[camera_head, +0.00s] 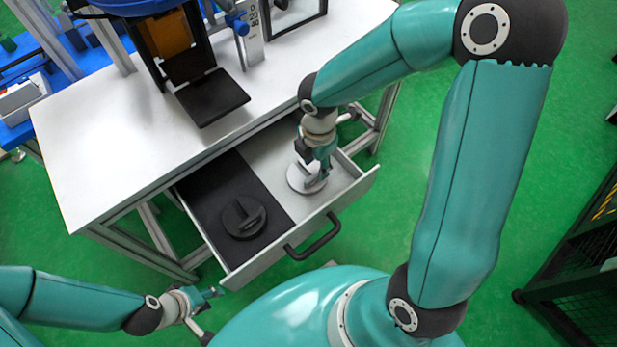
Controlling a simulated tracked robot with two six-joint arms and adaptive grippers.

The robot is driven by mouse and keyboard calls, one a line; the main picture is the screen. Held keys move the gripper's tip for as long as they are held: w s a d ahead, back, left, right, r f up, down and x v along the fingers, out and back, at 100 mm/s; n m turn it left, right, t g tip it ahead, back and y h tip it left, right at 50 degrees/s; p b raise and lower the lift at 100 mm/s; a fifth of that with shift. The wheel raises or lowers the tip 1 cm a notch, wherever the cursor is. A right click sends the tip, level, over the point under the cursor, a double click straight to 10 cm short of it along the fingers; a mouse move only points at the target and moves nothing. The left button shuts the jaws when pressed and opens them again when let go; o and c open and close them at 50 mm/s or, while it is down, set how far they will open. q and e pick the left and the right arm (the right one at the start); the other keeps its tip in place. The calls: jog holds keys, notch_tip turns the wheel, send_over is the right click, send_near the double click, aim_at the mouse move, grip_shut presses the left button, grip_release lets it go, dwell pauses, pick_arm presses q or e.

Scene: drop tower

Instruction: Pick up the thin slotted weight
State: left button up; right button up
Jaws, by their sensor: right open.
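An open drawer (355,187) under the white table holds two round slotted weights. A light grey slotted weight (298,180) lies flat on the pale right part. A black slotted weight (244,218) lies on the dark left part. Which one is thinner is hard to tell from above. My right gripper (319,168) is open, pointing down right over the light grey weight, and hides part of it. Whether its fingers touch the weight cannot be told. My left gripper (212,312) is open and empty, outside the drawer's front left corner.
The white table (110,150) stands behind and above the drawer. On it is a drop tower with a black plate (212,97) at its foot. The drawer's black handle (315,240) sticks out in front.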

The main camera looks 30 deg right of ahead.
aim_at(314, 176)
jog(key=f+b, duration=0.1)
jog(key=f, duration=0.2)
jog(key=f+b, duration=0.1)
jog(key=f, duration=0.2)
jog(key=shift+w+a+f, duration=0.1)
jog(key=shift+a+f, duration=0.1)
jog(key=shift+f, duration=0.05)
grip_shut()
jog(key=shift+r, duration=0.1)
